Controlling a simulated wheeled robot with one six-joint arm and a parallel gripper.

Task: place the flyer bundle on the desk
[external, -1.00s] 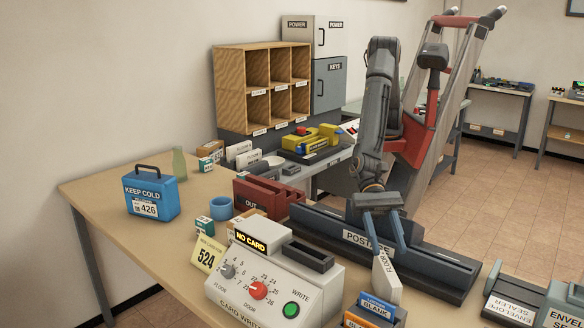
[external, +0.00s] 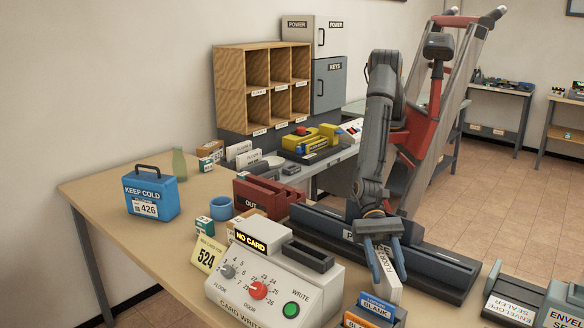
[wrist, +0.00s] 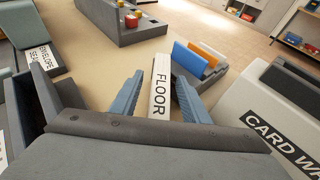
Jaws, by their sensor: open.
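The card writer (external: 270,280) is close on the left and the BLANK card holder (external: 372,312) just in front. A long dark POSTAGE unit (external: 440,265) stands behind; an envelope sealer (external: 512,300) is at the right. The desk's left side holds a blue KEEP COLD box (external: 150,194).

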